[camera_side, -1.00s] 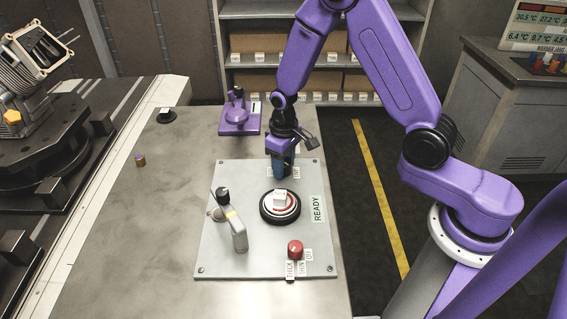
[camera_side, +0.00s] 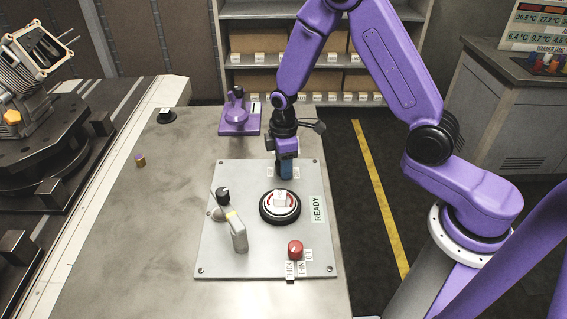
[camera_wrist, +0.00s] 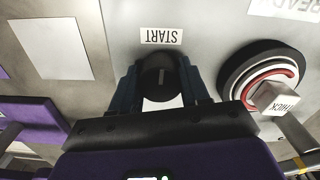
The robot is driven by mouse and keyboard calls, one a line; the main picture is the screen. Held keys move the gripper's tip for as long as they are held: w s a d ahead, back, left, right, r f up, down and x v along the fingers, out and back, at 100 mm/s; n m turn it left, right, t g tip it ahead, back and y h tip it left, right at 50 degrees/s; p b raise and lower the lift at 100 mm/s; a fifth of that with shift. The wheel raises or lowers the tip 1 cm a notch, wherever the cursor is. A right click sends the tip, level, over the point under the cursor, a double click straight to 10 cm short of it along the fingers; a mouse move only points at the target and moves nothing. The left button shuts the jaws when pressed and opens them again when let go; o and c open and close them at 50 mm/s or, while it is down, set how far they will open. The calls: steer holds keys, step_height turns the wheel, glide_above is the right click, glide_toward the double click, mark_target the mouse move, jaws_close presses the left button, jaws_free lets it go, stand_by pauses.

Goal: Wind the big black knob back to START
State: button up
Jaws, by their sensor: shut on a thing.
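The black knob (camera_wrist: 158,72) sits between my fingers in the wrist view. A faint line on its top points roughly toward the START label (camera_wrist: 162,36), which reads upside down just above it. My gripper (camera_wrist: 160,88) has its dark blue fingers shut on the knob, one on each side. In the side view my gripper (camera_side: 285,172) reaches down at the back of the grey panel (camera_side: 215,250) and hides the knob. How exactly the line meets the label is hard to tell.
A round black-rimmed dial (camera_side: 280,216) carries a white block marked THICK (camera_wrist: 278,98), close beside my gripper. A lever (camera_side: 236,230) and a red knob (camera_side: 295,249) stand on the panel. A purple fixture (camera_side: 238,122) is behind left. The left tabletop is mostly clear.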

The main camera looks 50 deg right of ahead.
steer(key=shift+s+d+n, duration=0.15)
steer(key=shift+n, duration=0.25)
steer(key=o, duration=1.1)
steer(key=shift+c, duration=0.2)
steer(key=shift+r, duration=0.25)
step_height(320, 180, up, 17)
